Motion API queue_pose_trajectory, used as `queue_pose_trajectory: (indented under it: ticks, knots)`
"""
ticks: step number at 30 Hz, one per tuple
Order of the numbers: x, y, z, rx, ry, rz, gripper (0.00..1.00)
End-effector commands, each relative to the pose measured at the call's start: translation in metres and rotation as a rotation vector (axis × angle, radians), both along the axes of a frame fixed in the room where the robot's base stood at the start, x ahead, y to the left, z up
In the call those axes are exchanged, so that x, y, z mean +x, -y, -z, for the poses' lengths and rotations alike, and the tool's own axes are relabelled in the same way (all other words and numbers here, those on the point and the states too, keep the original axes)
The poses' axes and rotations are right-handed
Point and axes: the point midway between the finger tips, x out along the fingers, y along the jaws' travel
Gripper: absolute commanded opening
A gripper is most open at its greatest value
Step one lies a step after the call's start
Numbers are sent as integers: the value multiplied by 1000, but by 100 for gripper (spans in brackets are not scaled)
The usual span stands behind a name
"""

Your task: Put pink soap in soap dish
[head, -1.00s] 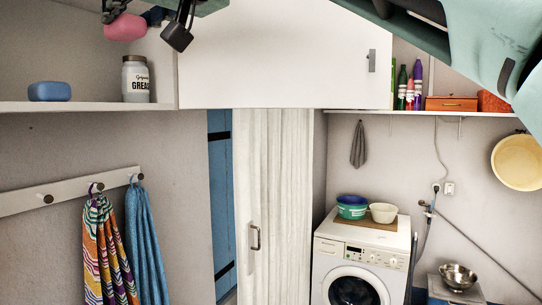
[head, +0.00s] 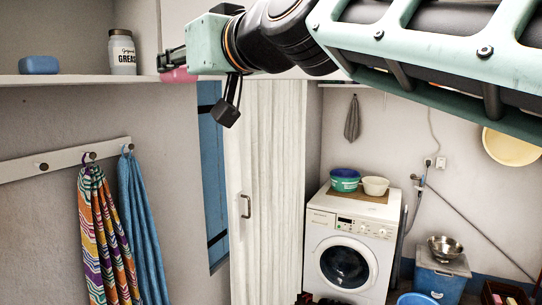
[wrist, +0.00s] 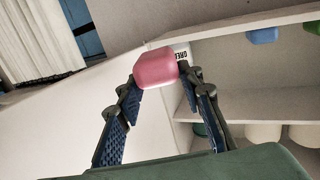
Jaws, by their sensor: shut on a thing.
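The pink soap (head: 178,76) is held in my gripper (head: 172,64), in front of the right end of the left wall shelf in the head view. In the wrist view the pink soap (wrist: 156,68) sits between the two fingertips of my gripper (wrist: 158,76), clear of any surface. In the head view the fingers hide part of the soap. I cannot make out a soap dish for certain in either view.
A blue rounded block (head: 38,65) and a grease jar (head: 122,52) stand on the left shelf (head: 60,79). The wrist view shows the blue block (wrist: 262,36) and a green thing (wrist: 312,27) there. Towels (head: 105,235) hang below. A washing machine (head: 350,245) stands right.

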Motion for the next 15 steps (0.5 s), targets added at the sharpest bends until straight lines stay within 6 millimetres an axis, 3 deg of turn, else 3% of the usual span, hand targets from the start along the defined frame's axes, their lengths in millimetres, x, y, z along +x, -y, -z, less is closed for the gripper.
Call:
queue_pose_trajectory:
  ticks: [11,15]
  knots:
    - [38,74,134,-2,-6,188,8]
    - [57,110,197,-7,-9,282,8]
